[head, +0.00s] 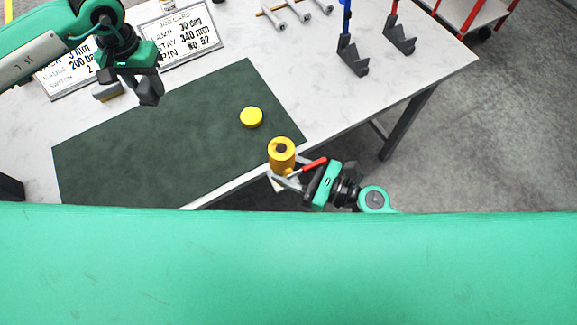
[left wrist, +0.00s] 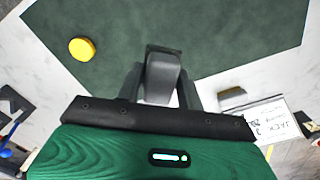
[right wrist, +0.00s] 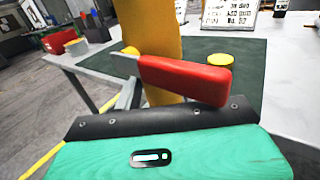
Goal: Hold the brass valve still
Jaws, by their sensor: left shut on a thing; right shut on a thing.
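The brass valve (head: 281,150) is a yellow cylinder with a dark hole in its top and a red lever (head: 313,164). It is held upright in the air off the table's front edge. My right gripper (head: 284,178) is shut on the valve's lower part. In the right wrist view the valve body (right wrist: 150,35) rises between the fingers, and the red lever (right wrist: 185,80) crosses in front, hiding part of the grip. My left gripper (head: 143,88) is over the mat's far left, shut on a dark grey block (left wrist: 162,78), away from the valve.
A yellow disc (head: 251,117) lies on the dark green mat (head: 170,140). Job cards (head: 180,35) and a small grey-and-yellow block (head: 108,91) lie at the back left.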

